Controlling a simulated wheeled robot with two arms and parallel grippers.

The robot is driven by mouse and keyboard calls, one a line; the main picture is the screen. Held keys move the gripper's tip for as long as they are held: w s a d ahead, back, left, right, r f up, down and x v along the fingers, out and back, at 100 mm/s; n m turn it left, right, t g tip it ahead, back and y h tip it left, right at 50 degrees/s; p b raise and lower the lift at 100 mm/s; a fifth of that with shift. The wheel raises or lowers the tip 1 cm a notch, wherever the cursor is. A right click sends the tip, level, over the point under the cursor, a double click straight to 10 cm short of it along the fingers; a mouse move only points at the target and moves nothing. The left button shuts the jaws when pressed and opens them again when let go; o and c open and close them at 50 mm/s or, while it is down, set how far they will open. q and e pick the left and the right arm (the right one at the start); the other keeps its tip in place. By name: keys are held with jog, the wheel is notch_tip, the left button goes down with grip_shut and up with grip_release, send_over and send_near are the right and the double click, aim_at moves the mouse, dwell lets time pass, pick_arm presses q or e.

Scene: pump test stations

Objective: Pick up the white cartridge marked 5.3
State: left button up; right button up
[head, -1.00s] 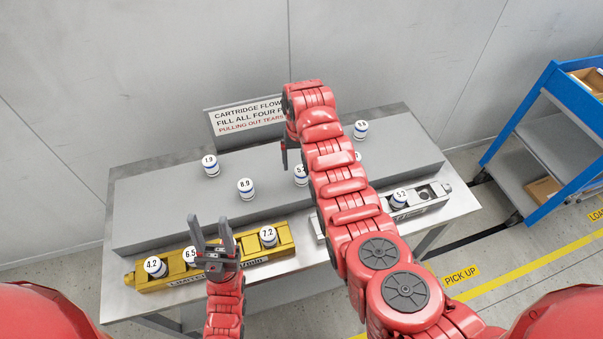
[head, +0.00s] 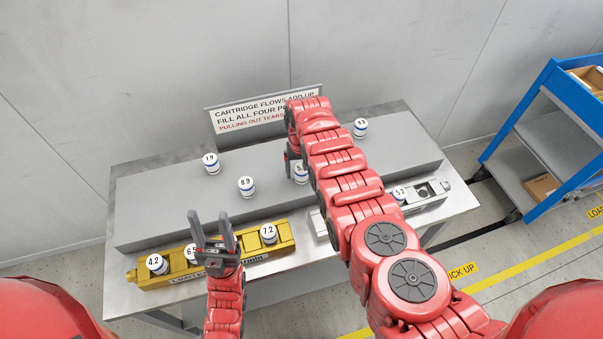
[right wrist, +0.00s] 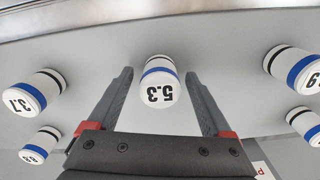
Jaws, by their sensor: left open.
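The white cartridge marked 5.3 (right wrist: 158,82) has a blue band and stands upright on the grey raised shelf. In the right wrist view it is between the two fingers of my right gripper (right wrist: 160,74), which are open with a gap on each side. In the head view the cartridge (head: 300,174) is partly covered by my right gripper (head: 291,160), which reaches down beside it. My left gripper (head: 213,222) is open and empty above the yellow block (head: 275,250).
Other white cartridges stand on the shelf (head: 150,200), including 1.9 (head: 211,163), 8.9 (head: 246,187) and 3.7 (right wrist: 33,95). Cartridges 4.2 (head: 157,264) and 7.2 (head: 268,233) sit in the yellow block. A silver block (head: 428,205) is at right, partly behind my arm.

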grip_shut()
jog(key=shift+w+r, duration=0.1)
jog(key=shift+r, duration=0.05)
dwell(0.4)
